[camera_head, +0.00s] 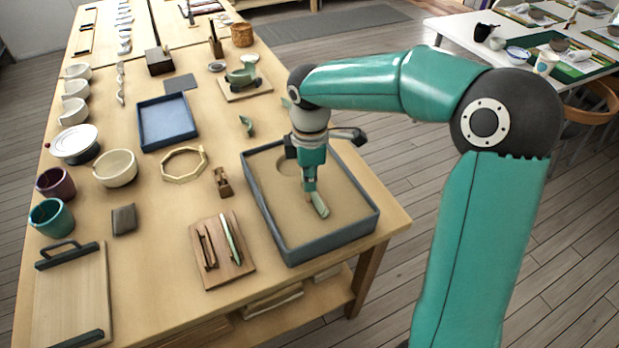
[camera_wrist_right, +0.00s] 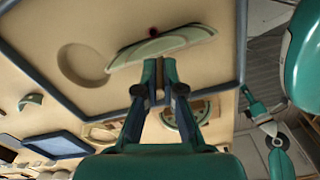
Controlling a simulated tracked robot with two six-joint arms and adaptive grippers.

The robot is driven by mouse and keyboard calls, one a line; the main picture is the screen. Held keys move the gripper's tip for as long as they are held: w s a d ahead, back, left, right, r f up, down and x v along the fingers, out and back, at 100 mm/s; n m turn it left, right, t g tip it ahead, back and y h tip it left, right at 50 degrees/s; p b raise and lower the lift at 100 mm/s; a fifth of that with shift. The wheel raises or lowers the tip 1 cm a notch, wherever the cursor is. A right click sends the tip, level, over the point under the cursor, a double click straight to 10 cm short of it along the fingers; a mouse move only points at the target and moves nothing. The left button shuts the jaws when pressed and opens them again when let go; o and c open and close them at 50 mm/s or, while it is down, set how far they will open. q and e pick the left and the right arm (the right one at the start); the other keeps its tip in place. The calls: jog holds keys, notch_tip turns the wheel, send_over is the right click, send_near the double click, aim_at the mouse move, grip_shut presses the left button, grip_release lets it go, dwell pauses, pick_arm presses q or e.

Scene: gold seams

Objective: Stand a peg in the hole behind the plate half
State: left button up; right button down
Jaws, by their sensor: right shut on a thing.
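No standing peg is clear in the head view. A small teal gripper, seemingly my left one (camera_wrist_right: 255,106), shows at the right of the wrist view; its jaws are too small to read.
A round recess (camera_head: 288,163) lies in the sand behind the gripper. A wooden board with slim tools (camera_head: 208,275) and a small wooden block (camera_head: 221,182) stand left of the tray. A blue tray (camera_head: 167,122), an octagonal ring (camera_head: 184,179) and bowls (camera_head: 115,168) stand further left.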

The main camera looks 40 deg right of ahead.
jog(key=shift+f+b, duration=0.35)
jog(key=shift+f, duration=0.15)
dwell(0.7)
jog(key=c, duration=1.2)
grip_release()
jog(key=o, duration=0.5)
jog(key=shift+c, duration=0.2)
jog(key=shift+r, duration=0.15)
jog(key=shift+r+p, duration=2.75)
jog(key=shift+r, duration=0.2)
